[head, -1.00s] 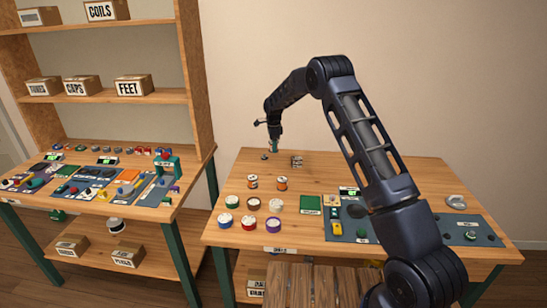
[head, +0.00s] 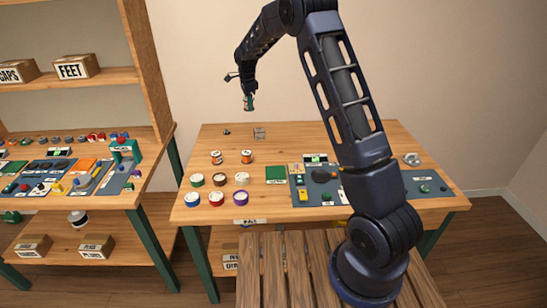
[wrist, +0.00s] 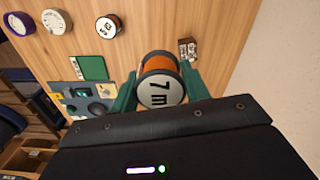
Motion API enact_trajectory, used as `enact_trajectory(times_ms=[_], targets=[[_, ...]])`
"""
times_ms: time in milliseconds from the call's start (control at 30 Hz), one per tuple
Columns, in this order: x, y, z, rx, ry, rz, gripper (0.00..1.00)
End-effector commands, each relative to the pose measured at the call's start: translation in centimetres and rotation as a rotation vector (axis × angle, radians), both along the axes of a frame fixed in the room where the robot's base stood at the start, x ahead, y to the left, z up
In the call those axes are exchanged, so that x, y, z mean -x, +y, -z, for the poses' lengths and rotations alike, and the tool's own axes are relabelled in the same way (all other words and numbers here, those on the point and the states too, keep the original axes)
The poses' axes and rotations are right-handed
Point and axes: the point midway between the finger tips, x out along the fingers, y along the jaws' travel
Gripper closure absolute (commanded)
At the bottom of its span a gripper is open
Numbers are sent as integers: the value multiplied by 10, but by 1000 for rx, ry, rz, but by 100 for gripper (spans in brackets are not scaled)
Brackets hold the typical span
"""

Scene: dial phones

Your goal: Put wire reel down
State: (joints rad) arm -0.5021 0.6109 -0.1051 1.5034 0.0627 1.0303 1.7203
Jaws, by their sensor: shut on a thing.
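My gripper (head: 249,102) is above the back left part of the workbench (head: 340,140) in the head view. In the wrist view its two green fingers (wrist: 160,76) are shut on a wire reel (wrist: 160,92) with orange wire and a white end face marked "7 m". The reel appears held clear of the bench. Two other orange wire reels, a left one (head: 216,157) and a right one (head: 247,157), stand upright on the bench. One standing reel (wrist: 108,26) shows in the wrist view.
A green mat (head: 276,174) and blue tool boards (head: 310,192) lie to the right. Bare wood surrounds the reels.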

Motion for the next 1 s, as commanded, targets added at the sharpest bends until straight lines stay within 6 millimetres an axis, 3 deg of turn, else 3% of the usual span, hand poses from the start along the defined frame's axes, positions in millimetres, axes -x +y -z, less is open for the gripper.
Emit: enact_trajectory(times_ms=[300, 500, 733, 1000], targets=[[75, -79, -1, -2, 1, 24, 78], [110, -110, 3, -5, 2, 34, 78], [125, -121, 14, -5, 4, 38, 78], [126, -121, 68, -5, 6, 37, 78]])
